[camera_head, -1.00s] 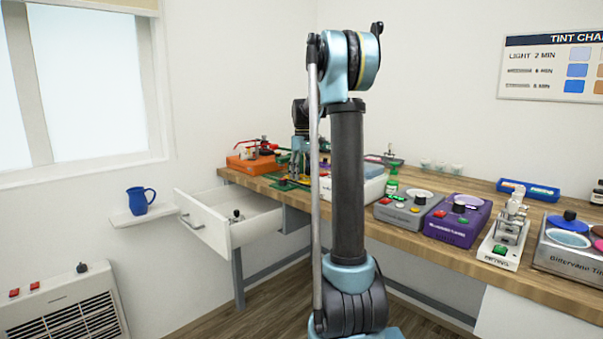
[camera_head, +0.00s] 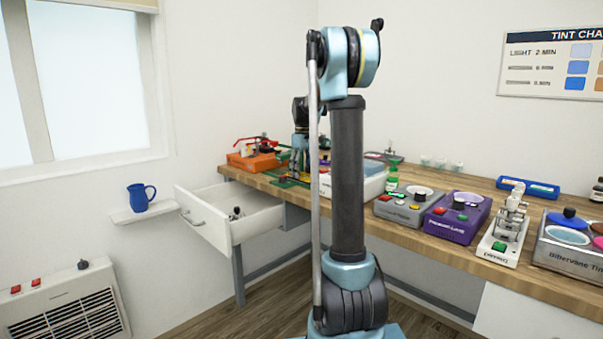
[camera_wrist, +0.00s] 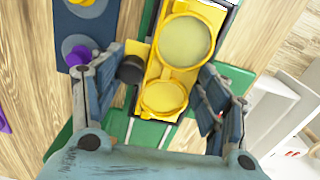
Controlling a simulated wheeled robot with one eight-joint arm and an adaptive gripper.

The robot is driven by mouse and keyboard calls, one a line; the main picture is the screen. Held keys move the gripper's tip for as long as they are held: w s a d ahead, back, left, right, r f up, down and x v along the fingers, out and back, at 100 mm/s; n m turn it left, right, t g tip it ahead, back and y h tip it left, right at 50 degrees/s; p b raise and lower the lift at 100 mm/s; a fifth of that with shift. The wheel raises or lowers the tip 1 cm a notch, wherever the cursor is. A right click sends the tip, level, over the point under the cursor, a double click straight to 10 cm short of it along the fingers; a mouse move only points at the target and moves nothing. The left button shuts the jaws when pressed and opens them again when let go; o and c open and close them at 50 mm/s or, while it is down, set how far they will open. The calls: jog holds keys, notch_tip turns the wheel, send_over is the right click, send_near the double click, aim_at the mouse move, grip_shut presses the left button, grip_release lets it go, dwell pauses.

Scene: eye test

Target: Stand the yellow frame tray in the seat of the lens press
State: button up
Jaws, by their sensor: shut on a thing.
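The yellow frame tray (camera_wrist: 163,72) shows in the wrist view as a narrow yellow body with two round rims, one large and one smaller. My gripper (camera_wrist: 163,80) has a finger on each side of it and is shut on it. A dark round part sits beside the tray by the left finger. The tray is over or on a green mat (camera_wrist: 150,132); I cannot tell whether it touches. In the head view my gripper (camera_head: 299,172) is low over the far left of the bench, partly behind my arm. I cannot tell for sure which device is the lens press.
An orange device with a red lever (camera_head: 252,161) stands left of my gripper. An open white drawer (camera_head: 238,222) juts out below the bench. Grey (camera_head: 404,210) and purple (camera_head: 458,220) boxes and a white lever device (camera_head: 504,240) stand to the right.

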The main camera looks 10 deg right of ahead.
jog(key=o, duration=1.2)
jog(key=shift+o, duration=1.1)
jog(key=shift+r, duration=2.95)
